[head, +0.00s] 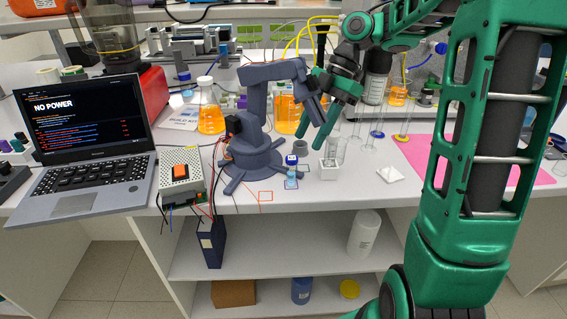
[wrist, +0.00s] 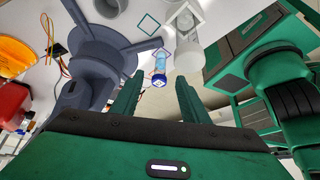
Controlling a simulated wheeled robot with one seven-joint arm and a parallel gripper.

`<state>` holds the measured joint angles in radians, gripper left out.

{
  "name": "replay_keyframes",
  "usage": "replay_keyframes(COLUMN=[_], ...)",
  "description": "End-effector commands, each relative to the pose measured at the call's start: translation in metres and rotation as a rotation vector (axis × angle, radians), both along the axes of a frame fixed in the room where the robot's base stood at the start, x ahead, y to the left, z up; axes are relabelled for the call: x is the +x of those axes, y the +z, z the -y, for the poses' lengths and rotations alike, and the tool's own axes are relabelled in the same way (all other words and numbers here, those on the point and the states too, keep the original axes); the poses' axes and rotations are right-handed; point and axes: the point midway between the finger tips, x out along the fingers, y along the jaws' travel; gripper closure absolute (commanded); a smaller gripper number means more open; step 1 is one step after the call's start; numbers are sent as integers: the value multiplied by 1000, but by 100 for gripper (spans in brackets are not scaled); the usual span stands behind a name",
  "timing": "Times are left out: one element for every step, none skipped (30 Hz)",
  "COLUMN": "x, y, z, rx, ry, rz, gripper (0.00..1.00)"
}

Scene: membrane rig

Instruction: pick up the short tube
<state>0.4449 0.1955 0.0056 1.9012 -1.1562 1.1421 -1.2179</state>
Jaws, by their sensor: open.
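A small short tube (head: 291,178) with a blue cap and light blue contents stands near the bench's front edge, on a small marked square. In the wrist view the tube (wrist: 160,65) shows just beyond and between my fingertips. My gripper (head: 320,132) is above the bench, up and to the right of the tube in the head view. In the wrist view my gripper (wrist: 157,86) has its two fingers apart with nothing held between them. I cannot tell the exact gap from fingertips to cap.
A blue-grey desktop arm (head: 255,150) stands close left of the tube. A grey cup (head: 300,148) is behind it. A white holder with a clear cylinder (head: 329,166) is close right. A laptop (head: 85,135) and power box (head: 181,178) lie farther left.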

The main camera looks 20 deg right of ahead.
Motion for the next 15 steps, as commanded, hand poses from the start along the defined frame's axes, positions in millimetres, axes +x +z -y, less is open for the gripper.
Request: replay_keyframes(x=[0, 0, -1, -1, -2, -3, -4, -5, -5, -6, -6, -6, -7, -7, -7], y=[-1, -3, -7, -10, -14, -19, -24, -28, -32, -36, -39, -42, -44, -46, -47], z=[-2, -3, -6, -9, -11, -14, -17, -20, -22, -25, -27, -29, -30, -31, -32], rx=[4, 5, 7, 8, 8, 7, 6, 7, 7, 7, 7, 6, 5, 5, 5], ry=[9, 13, 16, 18, 18, 19, 19, 19, 19, 19, 19, 20, 19, 19, 19], rz=[3, 4, 4, 5, 3, 3, 2, 3, 2, 3, 2, 4, 4, 3, 3], gripper=[59, 59, 59, 59, 59, 59, 59, 59, 59, 59, 59, 59, 59, 59, 59])
